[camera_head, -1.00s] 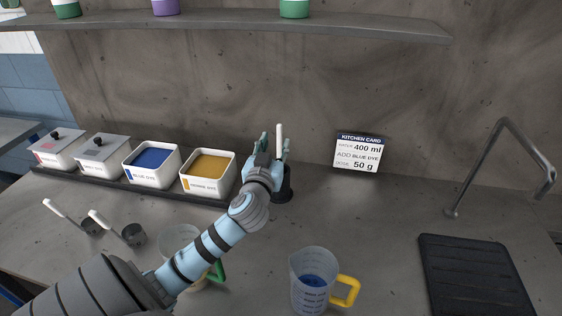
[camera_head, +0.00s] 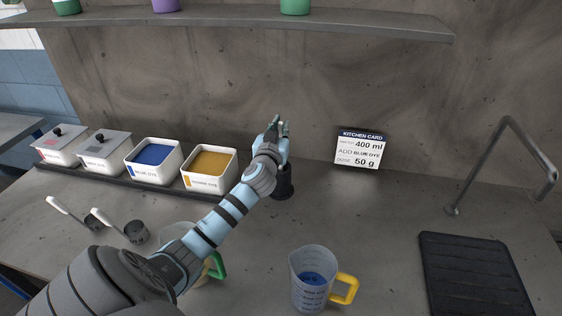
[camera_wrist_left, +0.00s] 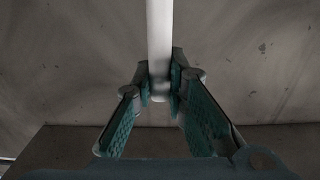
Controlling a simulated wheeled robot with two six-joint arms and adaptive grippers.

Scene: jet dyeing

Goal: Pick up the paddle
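In the left wrist view a pale rod, which looks like the paddle's handle (camera_wrist_left: 160,45), runs down from the top edge. It ends between the two green-padded fingertips of my left gripper (camera_wrist_left: 161,85), which press close on both sides of it. In the head view my left gripper (camera_head: 278,128) is over the back of the counter, just above a black round holder (camera_head: 285,183). There the fingers hide the handle, and the paddle's lower part cannot be seen. My right gripper is in neither view.
Dye tubs, with an orange one (camera_head: 210,168) nearest, line the back left. A card (camera_head: 360,149) stands right of the gripper. A measuring jug (camera_head: 312,280) is at the front; a green-handled jug is partly behind my arm. A shelf (camera_head: 330,25) hangs above.

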